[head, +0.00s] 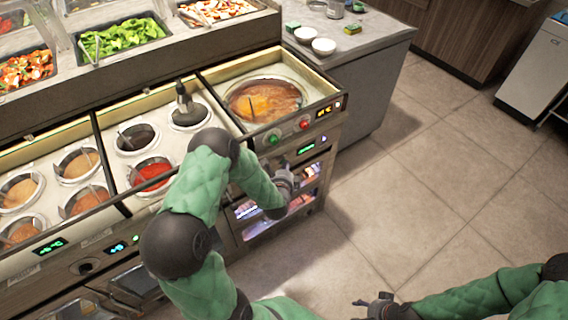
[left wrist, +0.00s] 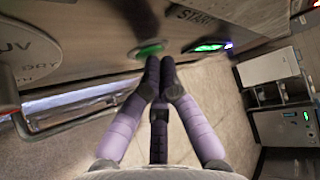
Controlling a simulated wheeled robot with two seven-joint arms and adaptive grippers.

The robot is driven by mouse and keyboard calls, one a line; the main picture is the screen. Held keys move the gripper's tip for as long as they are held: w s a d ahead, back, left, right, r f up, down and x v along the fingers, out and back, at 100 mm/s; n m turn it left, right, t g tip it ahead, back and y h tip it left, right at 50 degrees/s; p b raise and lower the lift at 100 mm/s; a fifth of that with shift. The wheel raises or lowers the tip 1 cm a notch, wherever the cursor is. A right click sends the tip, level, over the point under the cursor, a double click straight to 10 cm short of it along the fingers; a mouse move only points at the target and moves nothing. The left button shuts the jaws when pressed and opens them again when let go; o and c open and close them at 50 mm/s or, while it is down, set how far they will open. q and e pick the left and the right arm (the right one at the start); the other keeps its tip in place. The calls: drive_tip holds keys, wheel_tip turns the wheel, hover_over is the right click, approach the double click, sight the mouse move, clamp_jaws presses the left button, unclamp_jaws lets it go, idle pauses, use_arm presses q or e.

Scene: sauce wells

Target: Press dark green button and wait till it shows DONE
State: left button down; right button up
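In the left wrist view, a round green button (left wrist: 148,51) sits on the front panel, with a lit green display (left wrist: 210,46) beside it; the display's text is too small to read. My left gripper (left wrist: 159,62) has its fingertips together, empty, just at the button's lower edge; I cannot tell whether they touch it. In the head view, my left gripper (head: 286,178) is in front of the cabinet and appears to hide this button. The lit display (head: 306,149) shows there above it. My right gripper (head: 372,304) is low at the bottom edge, away from the counter.
A green knob (head: 273,139) and a red knob (head: 304,123) sit on the upper panel beside a soup pot (head: 264,100). A cabinet handle (left wrist: 75,120) runs left of the fingers.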

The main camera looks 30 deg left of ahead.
idle(0.4)
use_arm(q)
drive_tip(key=shift+s+d, duration=0.35)
drive_tip(key=shift+d, duration=0.4)
drive_tip(key=shift+d, duration=0.1)
drive_tip(key=d, duration=0.1)
drive_tip(key=s+d, duration=0.1)
drive_tip(key=d, duration=0.1)
drive_tip(key=s+d+p, duration=0.1)
drive_tip(key=shift+d, duration=0.25)
idle(0.8)
